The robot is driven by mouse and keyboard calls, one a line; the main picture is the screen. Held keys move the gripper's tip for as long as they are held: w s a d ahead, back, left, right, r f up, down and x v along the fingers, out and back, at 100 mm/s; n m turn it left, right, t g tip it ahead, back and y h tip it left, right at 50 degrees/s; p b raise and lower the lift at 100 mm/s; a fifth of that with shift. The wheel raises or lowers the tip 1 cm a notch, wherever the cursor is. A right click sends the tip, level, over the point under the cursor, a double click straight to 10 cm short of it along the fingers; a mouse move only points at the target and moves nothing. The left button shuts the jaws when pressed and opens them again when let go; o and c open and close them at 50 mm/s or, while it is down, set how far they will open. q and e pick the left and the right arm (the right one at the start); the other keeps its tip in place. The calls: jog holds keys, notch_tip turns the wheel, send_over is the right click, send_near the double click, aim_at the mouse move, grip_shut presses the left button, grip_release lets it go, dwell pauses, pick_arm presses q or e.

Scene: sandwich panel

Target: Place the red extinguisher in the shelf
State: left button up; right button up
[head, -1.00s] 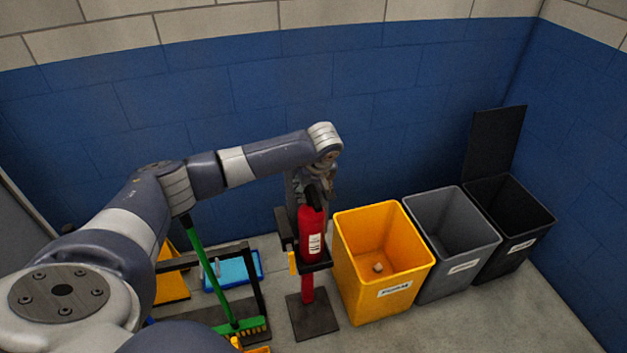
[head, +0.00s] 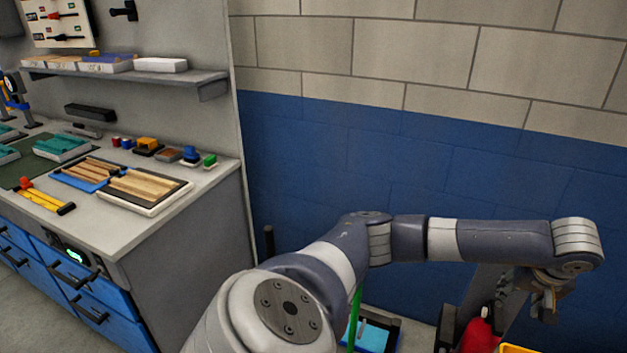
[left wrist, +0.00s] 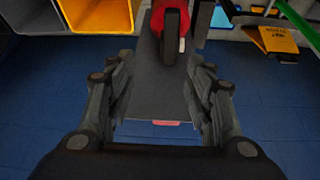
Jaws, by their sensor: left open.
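The red extinguisher (head: 480,334) shows at the bottom edge of the head view, its lower part cut off. In the left wrist view its red body (left wrist: 157,18) and black handle (left wrist: 170,38) are at the top centre, in front of a dark plate. My left gripper (head: 543,301) is beside its top in the head view. In the left wrist view my left gripper (left wrist: 160,72) is open and empty, its fingers spread to either side below the handle. A grey wall shelf (head: 150,77) is at upper left, with boxes on it. My right gripper is out of view.
A workbench (head: 215,178) with trays, tools and blue drawers stands at left. A yellow bin edge (head: 515,349) is at the bottom right, near the extinguisher. A green broom handle (head: 355,318) and a blue dustpan (head: 375,335) are behind my arm.

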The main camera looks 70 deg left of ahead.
pick_arm(q)
jog(key=w+d+f+m+t+h, duration=0.1)
jog(key=d+f+m+t+h, duration=0.3)
jog(key=d, duration=0.7)
jog(key=d+f+m+t+h, duration=0.1)
jog(key=d+f+m+h, duration=0.4)
jog(key=d, duration=0.6)
jog(key=s+a+f+g+y, duration=0.1)
jog(key=s+a+f, duration=0.25)
jog(key=f, duration=0.65)
jog(key=s+a+f+y, duration=0.2)
jog(key=s+a+f, duration=0.15)
jog(key=f, duration=0.65)
jog(key=s+a+f+g+y, duration=0.15)
jog(key=s+f, duration=0.25)
jog(key=f, duration=0.5)
jog(key=s+a+f+m+g+y, duration=0.1)
jog(key=s+a+f, duration=0.1)
jog(key=s+f, duration=0.65)
jog(key=s+a+f+g, duration=0.2)
jog(key=s+f, duration=0.4)
jog(key=s, duration=0.6)
jog(key=s+f+m+g, duration=0.1)
jog(key=s+f, duration=0.1)
jog(key=s, duration=0.7)
jog(key=s+f+m+g, duration=0.1)
jog(key=s+f, duration=0.2)
jog(key=s, duration=0.7)
jog(key=shift+s+f, duration=0.3)
